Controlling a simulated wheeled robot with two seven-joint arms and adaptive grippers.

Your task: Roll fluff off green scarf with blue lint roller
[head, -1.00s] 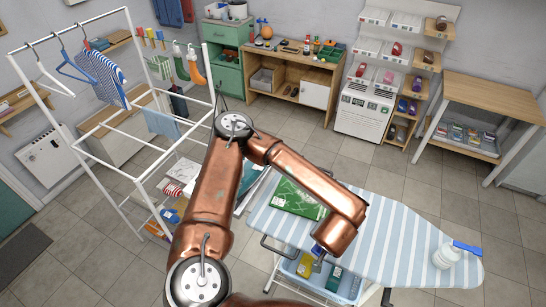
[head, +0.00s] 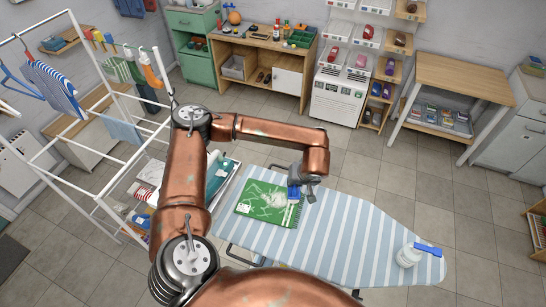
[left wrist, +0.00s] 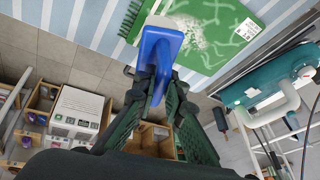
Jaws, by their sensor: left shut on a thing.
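The green scarf (head: 250,208) lies flat on the striped ironing board (head: 345,235), with pale fluff and white streaks on it. My left gripper (head: 308,187) is at the scarf's right end, shut on the blue lint roller (head: 293,193). In the left wrist view the lint roller (left wrist: 161,48) sits between the fingers of the gripper (left wrist: 158,88), its head over the fringed end of the scarf (left wrist: 222,50). I cannot tell whether the roller touches the cloth. My right gripper is not in view.
A white drying rack (head: 92,110) with hung clothes is at the left. The board between scarf and bottle is clear.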

